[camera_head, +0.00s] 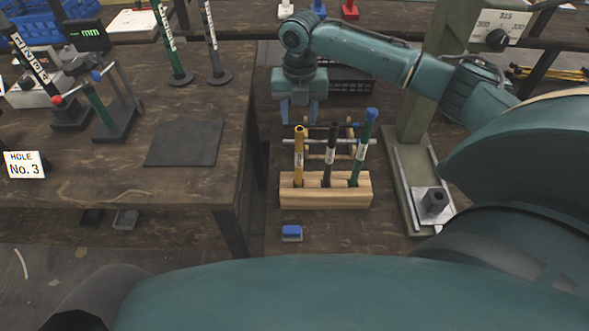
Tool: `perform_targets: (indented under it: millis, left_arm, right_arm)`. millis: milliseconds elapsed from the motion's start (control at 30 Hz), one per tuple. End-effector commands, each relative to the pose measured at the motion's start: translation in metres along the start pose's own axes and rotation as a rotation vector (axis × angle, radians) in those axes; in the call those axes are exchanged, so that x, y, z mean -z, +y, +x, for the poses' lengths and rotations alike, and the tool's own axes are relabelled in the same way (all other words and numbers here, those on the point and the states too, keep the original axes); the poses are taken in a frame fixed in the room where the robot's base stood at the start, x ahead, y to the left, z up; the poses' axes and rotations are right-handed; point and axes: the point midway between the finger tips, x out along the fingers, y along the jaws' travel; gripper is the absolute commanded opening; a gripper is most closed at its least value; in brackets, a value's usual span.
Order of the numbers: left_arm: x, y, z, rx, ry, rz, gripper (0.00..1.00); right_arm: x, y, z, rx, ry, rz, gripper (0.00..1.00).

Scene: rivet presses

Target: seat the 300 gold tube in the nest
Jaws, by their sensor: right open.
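The gold tube (299,157) stands upright in the left hole of a wooden rack (325,197), with a small label on its side that I cannot read. My right gripper (299,118) is open, fingers pointing down, near the top of the gold tube in the picture and apart from the rack. I cannot tell its exact depth to the tube. A dark hollow cylinder (435,201), which looks like the nest, stands on a metal plate at the foot of the green press (412,130) on the right. My left gripper is not in view.
A black tube (330,158) and a green tube with a blue top (362,150) share the rack. A blue-topped block (291,232) lies in front. A dark mat (186,142) lies on the left table.

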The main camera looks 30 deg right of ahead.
Motion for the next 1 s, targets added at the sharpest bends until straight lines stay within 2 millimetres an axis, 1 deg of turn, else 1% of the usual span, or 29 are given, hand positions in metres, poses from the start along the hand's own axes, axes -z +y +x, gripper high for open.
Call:
perform_targets:
  millis: [33,133,200,367,467,600,700,800,1000]
  left_arm:
    - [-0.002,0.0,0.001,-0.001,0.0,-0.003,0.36]
    - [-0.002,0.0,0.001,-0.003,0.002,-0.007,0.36]
    - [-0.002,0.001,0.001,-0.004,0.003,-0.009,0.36]
    - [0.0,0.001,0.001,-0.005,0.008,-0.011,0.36]
    - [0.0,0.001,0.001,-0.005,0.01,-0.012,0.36]
    - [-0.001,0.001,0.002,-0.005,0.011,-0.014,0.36]
    - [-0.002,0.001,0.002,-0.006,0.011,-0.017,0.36]
    - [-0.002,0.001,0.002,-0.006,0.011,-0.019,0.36]
    - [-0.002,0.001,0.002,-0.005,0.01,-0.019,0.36]
  right_arm:
    - [0.001,0.0,0.012,0.002,0.002,0.0,0.45]
    - [0.001,0.0,0.029,0.001,0.001,0.0,0.45]
    - [0.0,0.001,0.037,-0.001,0.0,0.0,0.45]
    - [0.0,0.0,0.047,-0.001,-0.002,0.0,0.45]
    - [0.002,-0.001,0.058,0.001,0.0,0.0,0.45]
    - [0.004,-0.002,0.081,0.0,0.0,0.001,0.45]
    - [0.004,-0.001,0.092,-0.002,-0.001,0.001,0.45]
    - [0.004,-0.002,0.096,-0.002,-0.002,0.001,0.45]
    - [0.004,-0.002,0.096,-0.002,-0.003,0.001,0.45]
